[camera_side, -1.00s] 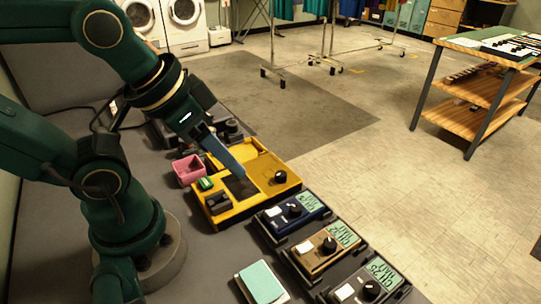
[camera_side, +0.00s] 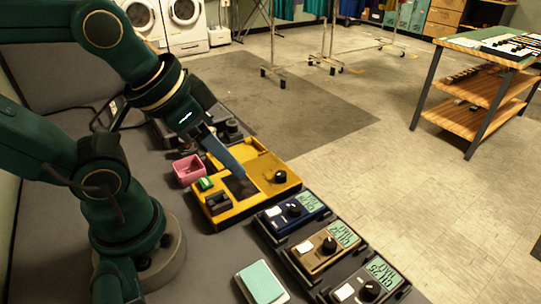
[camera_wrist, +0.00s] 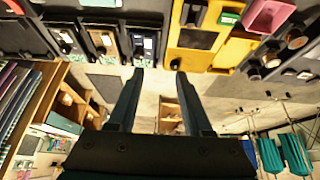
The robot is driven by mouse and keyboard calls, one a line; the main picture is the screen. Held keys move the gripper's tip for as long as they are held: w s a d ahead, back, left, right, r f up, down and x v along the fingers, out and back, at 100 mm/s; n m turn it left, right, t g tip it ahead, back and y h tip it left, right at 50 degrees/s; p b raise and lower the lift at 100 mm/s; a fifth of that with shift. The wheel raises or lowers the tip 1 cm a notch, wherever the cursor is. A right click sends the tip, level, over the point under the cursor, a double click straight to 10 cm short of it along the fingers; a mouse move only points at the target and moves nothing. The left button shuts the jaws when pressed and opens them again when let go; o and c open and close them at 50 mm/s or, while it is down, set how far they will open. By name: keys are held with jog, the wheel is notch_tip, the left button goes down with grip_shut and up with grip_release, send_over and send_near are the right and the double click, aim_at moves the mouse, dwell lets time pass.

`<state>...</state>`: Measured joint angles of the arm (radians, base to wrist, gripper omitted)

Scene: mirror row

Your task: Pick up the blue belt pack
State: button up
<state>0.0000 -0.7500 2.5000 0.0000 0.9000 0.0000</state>
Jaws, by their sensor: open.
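The blue belt pack (camera_side: 293,214) sits in the row of packs in the side view, just in front of the yellow unit (camera_side: 222,216). It has a white button, a black knob and a pale green display. In the wrist view the blue pack (camera_wrist: 143,43) appears at the top, left of the yellow unit (camera_wrist: 225,50). My gripper (camera_side: 243,177) hangs over the yellow unit in the side view, up and left of the blue pack. In the wrist view my gripper (camera_wrist: 160,73) shows two fingers spread apart with nothing between them.
A tan pack (camera_side: 322,249) and a black pack (camera_side: 367,284) stand beside the blue one. A pink open box (camera_side: 187,171) lies behind, near the yellow unit. A teal-topped pad (camera_side: 261,282) lies on the grey bench in front.

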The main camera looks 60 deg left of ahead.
jog(key=shift+o, duration=0.3)
jog(key=o, duration=0.7)
jog(key=shift+o, duration=0.2)
jog(key=g, duration=0.5)
send_over(295, 204)
notch_tip(295, 204, down, 8)
jog(key=shift+f, duration=0.1)
jog(key=shift+f+g, duration=0.25)
jog(key=shift+g, duration=0.05)
jog(key=shift+f, duration=2.4)
